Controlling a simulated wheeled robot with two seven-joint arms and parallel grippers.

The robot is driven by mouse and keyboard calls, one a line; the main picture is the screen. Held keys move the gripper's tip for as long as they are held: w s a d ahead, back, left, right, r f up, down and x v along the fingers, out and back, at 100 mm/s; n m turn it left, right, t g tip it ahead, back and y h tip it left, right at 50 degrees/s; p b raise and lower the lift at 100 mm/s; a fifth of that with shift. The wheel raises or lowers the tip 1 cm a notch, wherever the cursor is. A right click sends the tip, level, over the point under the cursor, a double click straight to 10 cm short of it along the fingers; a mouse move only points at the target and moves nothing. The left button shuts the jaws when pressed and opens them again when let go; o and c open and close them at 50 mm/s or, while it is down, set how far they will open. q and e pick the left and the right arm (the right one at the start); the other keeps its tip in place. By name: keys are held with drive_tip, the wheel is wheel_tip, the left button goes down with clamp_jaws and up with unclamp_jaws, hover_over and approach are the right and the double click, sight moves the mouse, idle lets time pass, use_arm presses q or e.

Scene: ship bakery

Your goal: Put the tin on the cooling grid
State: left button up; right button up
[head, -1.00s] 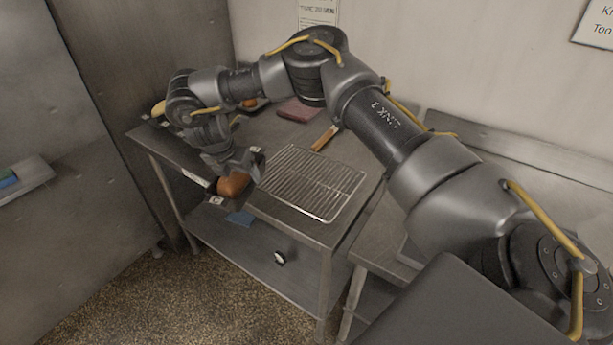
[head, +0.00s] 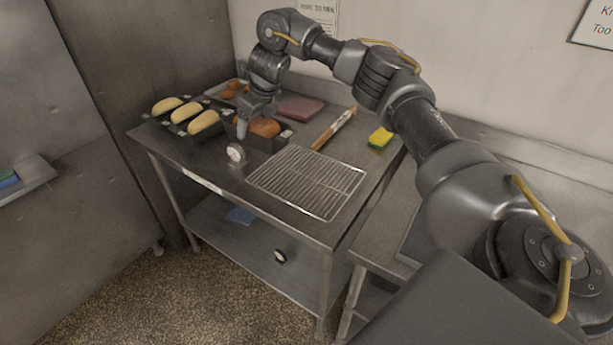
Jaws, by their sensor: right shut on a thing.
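A dark tin (head: 264,144) with a brown loaf in it is at the middle of the steel table, just left of and behind the cooling grid (head: 307,181). My right gripper (head: 243,127) points down at the tin's left side and is shut on it. The fingertips are partly hidden, and I cannot tell whether the tin touches the table. The wire cooling grid lies flat and empty at the table's front right. My left gripper is not in view.
Pale loaves (head: 203,122) in dark tins stand at the left. Behind are a tray of buns (head: 229,91) and a reddish folded cloth (head: 300,107). A brush (head: 334,128) and a yellow-green sponge (head: 380,138) lie behind the grid. A round white dial (head: 236,153) is near the tin.

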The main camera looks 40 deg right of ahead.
drive_tip(key=shift+d+r, duration=0.1)
drive_tip(key=shift+r, duration=0.05)
drive_tip(key=s+d+f+p, duration=0.2)
drive_tip(key=s+d+f, duration=0.2)
drive_tip(key=s+d, duration=0.25)
hover_over(307, 176)
drive_tip(key=w, duration=0.1)
drive_tip(key=f, duration=0.4)
drive_tip(key=shift+a+f, duration=0.4)
drive_tip(key=shift+s+d+f, duration=0.35)
drive_tip(key=shift+f, duration=0.15)
drive_tip(key=shift+s+f, duration=0.1)
drive_tip(key=shift+f, duration=0.25)
wheel_tip(307, 176, down, 2)
drive_tip(key=shift+d+f+p, duration=0.1)
drive_tip(key=shift+f+p, duration=0.15)
drive_tip(key=shift+p, duration=0.4)
drive_tip(key=o, duration=1.1)
drive_tip(key=shift+c, duration=0.2)
